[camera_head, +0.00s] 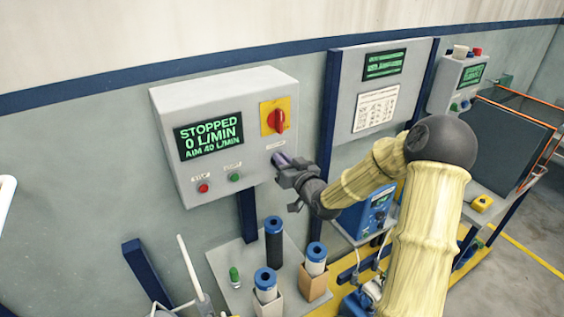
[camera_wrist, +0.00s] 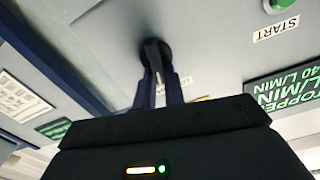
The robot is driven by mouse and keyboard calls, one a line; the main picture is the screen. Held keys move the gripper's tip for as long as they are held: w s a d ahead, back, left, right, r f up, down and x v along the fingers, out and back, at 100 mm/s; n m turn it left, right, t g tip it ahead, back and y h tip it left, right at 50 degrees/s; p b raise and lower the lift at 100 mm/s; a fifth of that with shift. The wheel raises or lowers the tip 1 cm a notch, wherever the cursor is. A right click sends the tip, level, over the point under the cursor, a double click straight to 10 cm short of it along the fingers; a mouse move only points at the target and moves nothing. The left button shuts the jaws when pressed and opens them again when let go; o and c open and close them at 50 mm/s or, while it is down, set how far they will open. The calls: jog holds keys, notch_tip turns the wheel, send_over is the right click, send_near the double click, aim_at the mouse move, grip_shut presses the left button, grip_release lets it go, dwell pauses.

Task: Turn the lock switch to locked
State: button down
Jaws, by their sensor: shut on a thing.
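The grey control box (camera_head: 215,100) hangs on the wall. The lock switch (camera_wrist: 152,46) appears in the wrist view as a dark round base with a narrow grey lever, on the box's face. My gripper (camera_wrist: 158,82) has its two dark fingers shut on that lever from either side.
A red rotary handle (camera_head: 276,120) on a yellow plate sits just above my gripper. The display (camera_head: 209,140) reads STOPPED, 0 L/MIN. A red button (camera_head: 203,188) and a green button (camera_head: 234,178) are at lower left. Blue-capped cylinders (camera_head: 273,245) stand below the box.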

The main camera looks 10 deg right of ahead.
jog(key=shift+w+d+f+m, duration=0.1)
jog(key=shift+d+f+m, duration=0.2)
jog(key=shift+m, duration=2.3)
jog(key=shift+w+d+f+m, duration=0.1)
jog(key=shift+d+f+m, duration=0.15)
jog(key=shift+m, duration=2.35)
jog(key=shift+d+f+m, duration=0.2)
jog(key=shift+f+m, duration=0.15)
jog(key=shift+m, duration=2.25)
jog(key=c, duration=1.5)
grip_release()
